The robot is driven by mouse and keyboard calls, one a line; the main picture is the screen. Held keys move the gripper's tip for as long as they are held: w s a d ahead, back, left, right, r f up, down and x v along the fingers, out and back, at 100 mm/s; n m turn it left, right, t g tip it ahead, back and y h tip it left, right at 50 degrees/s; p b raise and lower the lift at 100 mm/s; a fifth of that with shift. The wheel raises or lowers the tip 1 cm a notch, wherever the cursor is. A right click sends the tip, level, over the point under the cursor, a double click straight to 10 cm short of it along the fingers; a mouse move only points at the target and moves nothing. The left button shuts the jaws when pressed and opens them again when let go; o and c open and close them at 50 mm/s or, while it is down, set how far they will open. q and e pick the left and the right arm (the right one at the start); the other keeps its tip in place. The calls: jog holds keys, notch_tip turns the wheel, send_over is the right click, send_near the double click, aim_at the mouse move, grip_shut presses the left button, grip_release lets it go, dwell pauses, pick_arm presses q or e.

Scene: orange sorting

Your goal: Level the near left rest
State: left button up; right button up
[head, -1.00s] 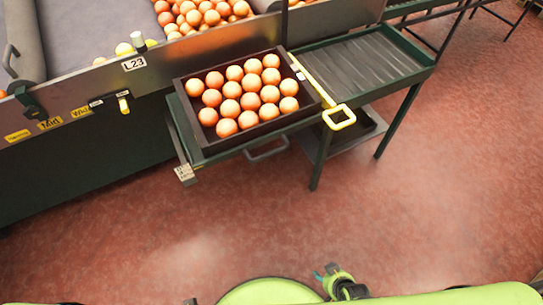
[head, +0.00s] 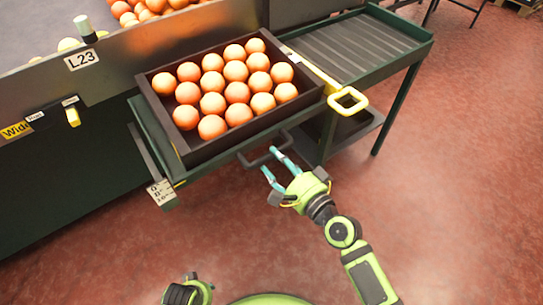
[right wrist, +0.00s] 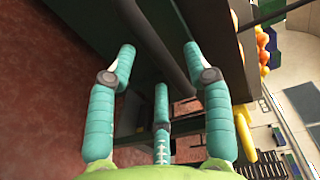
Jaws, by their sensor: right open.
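The near left rest is a dark green shelf (head: 150,128) on the side of the conveyor, with a dark crate (head: 185,151) of oranges on it. I cannot tell how level it is. A marked scale plate (head: 161,191) sits at its left front corner. A dark handle (head: 247,163) hangs under its front edge. My right gripper (head: 272,163) is open, its fingertips at the handle. In the right wrist view a dark bar (right wrist: 158,45) passes between the open fingers (right wrist: 160,65), with no grip on it visible. My left arm's end (head: 188,292) shows only partly at the bottom.
A yellow loop handle (head: 347,100) sticks out right of the crate. An empty ribbed green tray table (head: 345,55) stands at the right, with a lower shelf below. The conveyor wall (head: 125,65) with label L23 is at the left. The red floor in front is clear.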

aim_at(261, 137)
pick_arm(q)
jog(key=shift+w+r, duration=0.15)
jog(key=shift+r, duration=0.05)
pick_arm(e)
jog(key=shift+x, duration=1.45)
grip_shut()
pick_arm(q)
jog(key=shift+r, duration=0.1)
pick_arm(e)
jog(key=shift+r, duration=0.1)
jog(key=shift+w+r+p, duration=0.15)
jog(key=shift+r+p, duration=0.85)
jog(key=shift+p, duration=0.05)
jog(key=shift+r+p, duration=0.55)
jog(key=shift+r, duration=0.1)
pick_arm(q)
jog(key=f, duration=0.2)
jog(key=f+t, duration=0.1)
jog(key=shift+w+a+f, duration=0.15)
jog(key=shift+w+a, duration=0.15)
jog(key=shift+w, duration=0.05)
pick_arm(e)
jog(key=shift+a+r, duration=0.1)
